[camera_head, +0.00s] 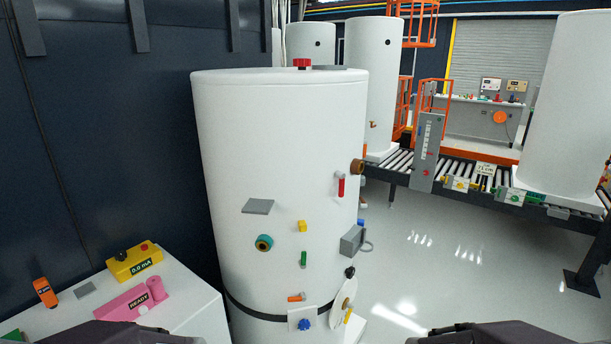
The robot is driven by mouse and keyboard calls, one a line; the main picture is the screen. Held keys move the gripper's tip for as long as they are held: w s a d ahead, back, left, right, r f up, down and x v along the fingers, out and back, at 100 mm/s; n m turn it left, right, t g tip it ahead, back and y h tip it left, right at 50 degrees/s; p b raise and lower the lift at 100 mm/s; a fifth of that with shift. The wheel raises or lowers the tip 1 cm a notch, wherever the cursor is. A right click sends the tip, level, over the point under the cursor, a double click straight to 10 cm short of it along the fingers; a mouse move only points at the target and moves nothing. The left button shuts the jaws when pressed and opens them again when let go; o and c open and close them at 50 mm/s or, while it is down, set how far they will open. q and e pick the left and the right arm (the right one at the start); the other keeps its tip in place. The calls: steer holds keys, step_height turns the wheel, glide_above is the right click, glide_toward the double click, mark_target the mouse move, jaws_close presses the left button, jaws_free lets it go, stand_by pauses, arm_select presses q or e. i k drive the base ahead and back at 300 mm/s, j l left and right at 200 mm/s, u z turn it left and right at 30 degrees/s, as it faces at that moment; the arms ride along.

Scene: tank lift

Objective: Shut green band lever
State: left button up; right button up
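A large white tank (285,130) stands upright in front of me. A small green lever-like piece (303,258) sits upright on the tank's front, below a small yellow piece (302,226). It is too small to tell whether it is open or shut, and no separate band shows on it. A black band (265,312) runs around the tank's lower part. Dark parts of my two arms show at the bottom left and bottom right edges. My gripper fingertips are not in view, and nothing of mine touches the tank.
On the tank are a teal round fitting (264,243), a grey box (351,241), a red-handled piece (341,186) and an orange piece (297,297). A white cabinet (190,298) stands at left. Open floor (430,250) lies right, before a roller conveyor (395,165).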

mark_target(303, 262)
steer(key=i+z, duration=0.1)
steer(key=z, duration=0.25)
steer(key=i+z, duration=0.1)
steer(key=z, duration=0.25)
steer(key=i+j+z, duration=0.1)
steer(key=z, duration=0.25)
